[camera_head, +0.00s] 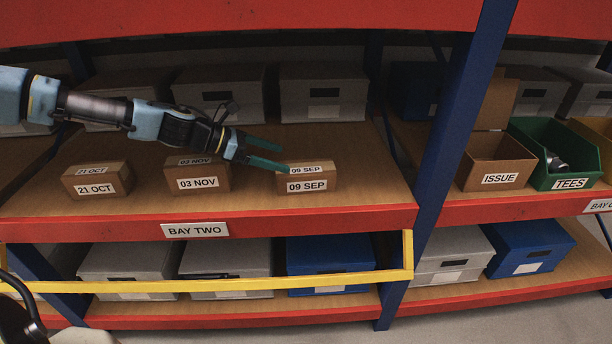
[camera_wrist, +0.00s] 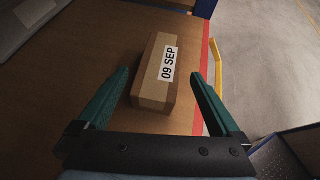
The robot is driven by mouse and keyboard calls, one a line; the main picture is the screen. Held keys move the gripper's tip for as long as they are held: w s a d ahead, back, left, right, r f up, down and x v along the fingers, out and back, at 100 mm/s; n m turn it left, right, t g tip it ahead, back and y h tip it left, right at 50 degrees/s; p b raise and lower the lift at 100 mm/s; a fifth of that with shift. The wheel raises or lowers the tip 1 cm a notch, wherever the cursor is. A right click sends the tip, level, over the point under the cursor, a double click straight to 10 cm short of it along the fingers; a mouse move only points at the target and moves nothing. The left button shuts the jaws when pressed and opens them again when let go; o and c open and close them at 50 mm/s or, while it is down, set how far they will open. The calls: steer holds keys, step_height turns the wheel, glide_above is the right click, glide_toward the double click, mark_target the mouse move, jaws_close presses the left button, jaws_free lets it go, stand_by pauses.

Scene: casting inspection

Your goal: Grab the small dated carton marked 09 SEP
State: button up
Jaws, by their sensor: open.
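The small brown carton marked 09 SEP (camera_head: 307,186) sits on the wooden shelf of BAY TWO, right of the other two dated cartons. It also shows in the wrist view (camera_wrist: 158,85), with its label facing up. My gripper (camera_head: 283,159) is open above and behind it in the head view. In the wrist view its two green fingers (camera_wrist: 162,80) lie on either side of the carton, apart from it, with nothing held. The cartons marked 03 NOV (camera_head: 198,184) and 21 OCT (camera_head: 93,190) stand to the left, 03 NOV partly under my arm.
Grey lidded boxes (camera_head: 322,93) stand at the back of the shelf. A blue upright (camera_head: 452,130) rises to the right. Beyond it are an open ISSUE box (camera_head: 500,180) and a green TEES bin (camera_head: 570,182). A yellow rail (camera_head: 230,284) runs below the red shelf edge.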

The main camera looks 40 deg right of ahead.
mark_target(305, 167)
steer(key=shift+f+p+x, duration=0.2)
steer(key=shift+p+x, duration=0.5)
steer(key=shift+x, duration=2.6)
steer(key=shift+a, duration=0.15)
steer(key=c, duration=1.5)
